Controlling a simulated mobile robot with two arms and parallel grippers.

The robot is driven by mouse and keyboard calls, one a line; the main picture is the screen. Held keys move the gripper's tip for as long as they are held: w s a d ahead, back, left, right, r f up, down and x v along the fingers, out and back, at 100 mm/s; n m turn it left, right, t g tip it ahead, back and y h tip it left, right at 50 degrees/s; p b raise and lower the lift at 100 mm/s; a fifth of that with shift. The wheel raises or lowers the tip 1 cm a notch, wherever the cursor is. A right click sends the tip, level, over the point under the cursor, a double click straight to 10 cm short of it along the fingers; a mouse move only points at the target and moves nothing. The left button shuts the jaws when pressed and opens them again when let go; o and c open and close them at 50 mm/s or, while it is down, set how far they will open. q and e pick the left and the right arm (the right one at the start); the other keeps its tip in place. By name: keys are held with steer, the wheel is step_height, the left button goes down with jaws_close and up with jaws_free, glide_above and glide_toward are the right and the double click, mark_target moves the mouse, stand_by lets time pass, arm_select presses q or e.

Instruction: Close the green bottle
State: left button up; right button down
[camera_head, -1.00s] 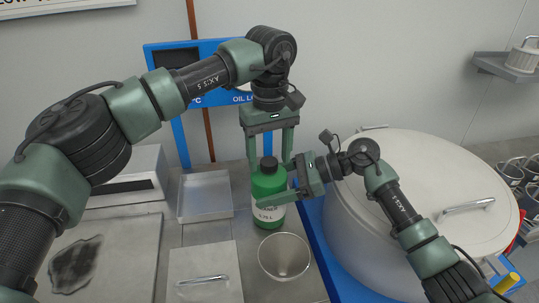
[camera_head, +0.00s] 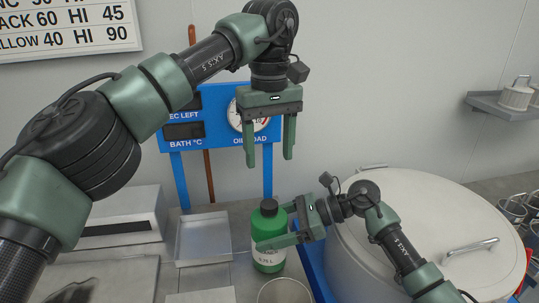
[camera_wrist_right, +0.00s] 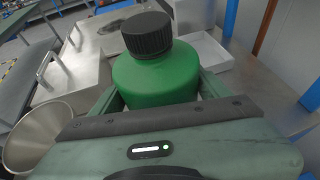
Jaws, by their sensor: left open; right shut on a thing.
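The green bottle (camera_head: 268,230) stands upright on the steel counter, with a dark cap (camera_head: 269,207) on its top. It also shows close up in the right wrist view (camera_wrist_right: 155,78), where the ribbed black cap (camera_wrist_right: 147,35) sits on its neck. My right gripper (camera_head: 274,226) is shut around the bottle's body from the right side. My left gripper (camera_head: 269,162) is open and empty, pointing down in the air above the bottle, clear of the cap. Whether the cap is fully tight cannot be told.
A large white lidded drum (camera_head: 440,215) stands to the right. A steel funnel or cup (camera_head: 284,290) is in front of the bottle. A shallow metal tray (camera_head: 204,240) lies to the left. A blue gauge panel (camera_head: 222,128) stands behind.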

jaws_free()
steer(key=shift+d+r, duration=0.1)
steer(key=shift+d, duration=0.3)
steer(key=b+v, duration=0.2)
steer(key=v, duration=0.5)
steer(key=shift+b, duration=0.4)
